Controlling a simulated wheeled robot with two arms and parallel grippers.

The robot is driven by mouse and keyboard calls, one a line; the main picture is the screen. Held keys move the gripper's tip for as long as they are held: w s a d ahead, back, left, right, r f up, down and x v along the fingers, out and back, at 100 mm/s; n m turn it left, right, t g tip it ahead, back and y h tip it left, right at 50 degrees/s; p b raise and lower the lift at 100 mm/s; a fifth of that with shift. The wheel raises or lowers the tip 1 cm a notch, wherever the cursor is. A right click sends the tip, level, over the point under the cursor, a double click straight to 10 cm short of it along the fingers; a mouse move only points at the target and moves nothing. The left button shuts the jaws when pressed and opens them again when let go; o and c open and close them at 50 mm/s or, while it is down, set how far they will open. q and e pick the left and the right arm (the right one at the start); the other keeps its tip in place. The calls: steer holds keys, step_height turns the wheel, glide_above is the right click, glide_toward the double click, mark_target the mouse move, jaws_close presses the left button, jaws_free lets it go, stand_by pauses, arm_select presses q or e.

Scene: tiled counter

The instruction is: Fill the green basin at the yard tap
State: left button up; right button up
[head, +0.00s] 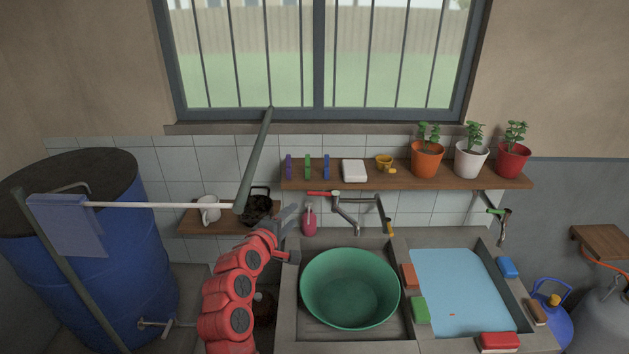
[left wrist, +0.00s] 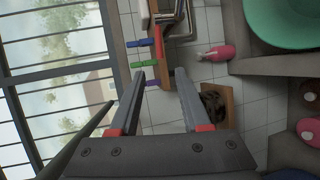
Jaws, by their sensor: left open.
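The green basin (head: 350,290) sits in the left sink under a grey tap (head: 346,212) with a red lever handle (head: 320,193). I see no water stream from the spout (head: 388,226). The basin's rim also shows in the left wrist view (left wrist: 285,22). My left gripper (head: 292,212) is left of the tap, behind the basin's back-left side. In the left wrist view its jaws (left wrist: 160,75) are open and empty, with the red handle (left wrist: 158,46) beyond the fingertips. My right gripper is out of view.
A pink bottle (head: 309,220) stands beside my left gripper. A shelf (head: 405,174) above holds pegs, soap and potted plants. The right sink (head: 458,285) holds water, with sponges on its rim. A second tap (head: 501,222) has a green handle. A blue barrel (head: 100,260) stands left.

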arm_select(q)
steer(key=p, duration=0.3)
glide_toward(316, 194)
steer(key=w, duration=0.1)
steer(key=x, duration=0.3)
steer(key=shift+w+d+f, duration=0.15)
steer(key=shift+w+f, duration=0.1)
steer(key=shift+w, duration=0.1)
steer(key=b+x, duration=0.5)
steer(key=shift+w+d+f+b, duration=0.2)
steer(key=shift+w+b, duration=0.1)
steer(key=shift+b, duration=0.05)
steer(key=shift+r, duration=0.1)
steer(key=shift+c, duration=0.3)
jaws_close()
